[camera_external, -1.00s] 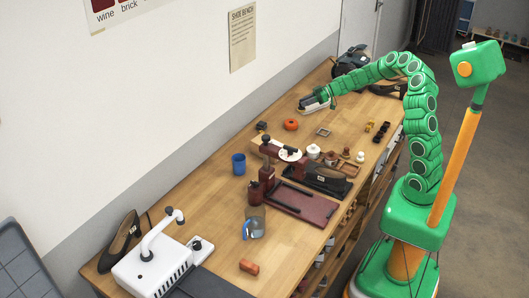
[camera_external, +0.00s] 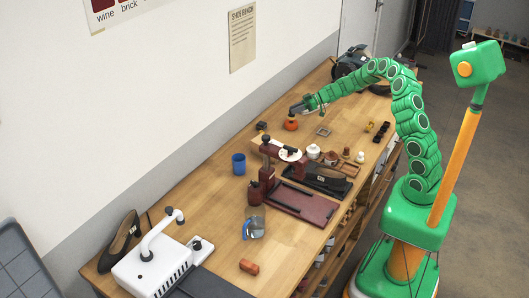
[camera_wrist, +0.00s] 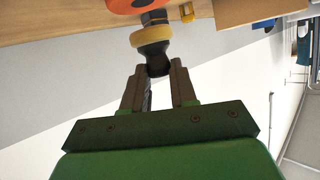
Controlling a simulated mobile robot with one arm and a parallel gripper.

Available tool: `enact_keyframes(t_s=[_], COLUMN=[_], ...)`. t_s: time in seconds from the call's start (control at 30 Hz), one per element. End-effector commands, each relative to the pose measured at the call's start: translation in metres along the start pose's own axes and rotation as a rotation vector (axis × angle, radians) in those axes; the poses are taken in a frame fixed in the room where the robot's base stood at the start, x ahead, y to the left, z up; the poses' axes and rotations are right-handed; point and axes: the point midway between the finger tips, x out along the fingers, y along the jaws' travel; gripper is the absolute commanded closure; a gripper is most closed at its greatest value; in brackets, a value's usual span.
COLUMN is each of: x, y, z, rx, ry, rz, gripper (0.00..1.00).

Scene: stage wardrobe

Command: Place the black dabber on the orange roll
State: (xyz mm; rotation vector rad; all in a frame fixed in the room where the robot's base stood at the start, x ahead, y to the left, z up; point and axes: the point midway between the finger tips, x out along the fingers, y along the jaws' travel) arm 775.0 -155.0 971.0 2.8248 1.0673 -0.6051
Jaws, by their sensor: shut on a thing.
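My gripper (camera_external: 302,106) is above the far part of the bench, at the orange roll (camera_external: 290,125). It is shut on the black dabber (camera_wrist: 154,56), which lies between the two fingers in the wrist view. The dabber has a dark grip and a pale yellow band, with a dark part beyond the band. The orange roll (camera_wrist: 130,4) shows at the top edge of the wrist view, close to the dabber's far end. I cannot tell whether they touch. In the outside view the dabber is small and dark, just over the roll.
A small dark block (camera_external: 262,125) stands left of the roll, and a small square frame (camera_external: 323,132) lies to its right. A dark red stand with a white disc (camera_external: 289,155) is nearer. A blue cup (camera_external: 238,164) stands further left.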

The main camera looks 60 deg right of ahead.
Motion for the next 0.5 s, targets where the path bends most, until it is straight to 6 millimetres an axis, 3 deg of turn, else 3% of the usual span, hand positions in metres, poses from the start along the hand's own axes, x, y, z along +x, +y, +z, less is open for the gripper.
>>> enact_keyframes(t_s=[0.2,0.5], x=[0.009,0.009], y=[0.001,0.001], z=[0.022,0.024], rx=[0.003,0.001], ry=[-0.002,0.0], rz=[-0.001,-0.001], gripper=[1.0,1.0])
